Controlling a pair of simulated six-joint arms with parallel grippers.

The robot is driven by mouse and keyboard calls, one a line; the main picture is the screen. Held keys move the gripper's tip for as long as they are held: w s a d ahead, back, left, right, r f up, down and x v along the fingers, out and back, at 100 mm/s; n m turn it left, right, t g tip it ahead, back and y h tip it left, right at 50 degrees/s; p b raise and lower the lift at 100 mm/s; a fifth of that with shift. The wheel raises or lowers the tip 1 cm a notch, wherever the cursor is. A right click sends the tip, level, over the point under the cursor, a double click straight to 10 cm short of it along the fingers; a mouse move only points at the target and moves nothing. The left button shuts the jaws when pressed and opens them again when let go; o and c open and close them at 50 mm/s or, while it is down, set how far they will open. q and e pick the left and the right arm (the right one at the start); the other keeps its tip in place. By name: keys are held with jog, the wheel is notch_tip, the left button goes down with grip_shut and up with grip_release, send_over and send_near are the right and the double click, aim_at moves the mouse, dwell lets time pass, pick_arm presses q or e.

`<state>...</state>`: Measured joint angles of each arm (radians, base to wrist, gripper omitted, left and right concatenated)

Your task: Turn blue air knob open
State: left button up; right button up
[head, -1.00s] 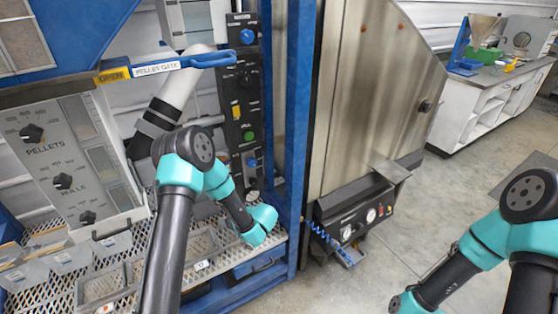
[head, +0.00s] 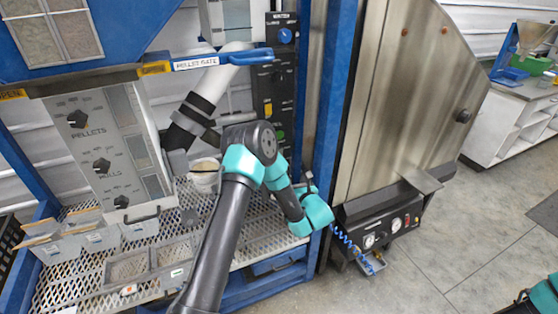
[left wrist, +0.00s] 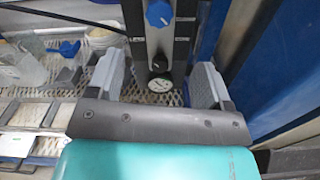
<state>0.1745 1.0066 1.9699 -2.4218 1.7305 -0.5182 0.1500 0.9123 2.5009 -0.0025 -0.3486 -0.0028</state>
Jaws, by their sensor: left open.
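A blue knob (left wrist: 158,13) is on the black panel in the left wrist view, near its top edge. A round gauge (left wrist: 160,85) sits below it on the same panel. My left gripper (left wrist: 157,72) is open and empty, with its grey fingers apart on either side of the panel's lower part, nearer the camera. In the head view, my left arm covers the lower panel, and that knob is hidden there. Another blue knob (head: 285,36) shows at the panel's top. Part of my right arm shows at the lower right corner; its gripper is out of frame.
A blue post (head: 335,110) stands close to the right of the panel. The blue pellet gate handle (head: 240,57) sticks out at upper left. A perforated shelf (head: 100,285) with bins lies below. A steel housing (head: 400,90) stands to the right, with open floor beyond.

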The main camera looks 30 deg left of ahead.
pick_arm(q)
jog(key=x, duration=1.6)
jog(key=shift+a, duration=0.15)
jog(key=shift+c, duration=0.2)
jog(key=c, duration=0.9)
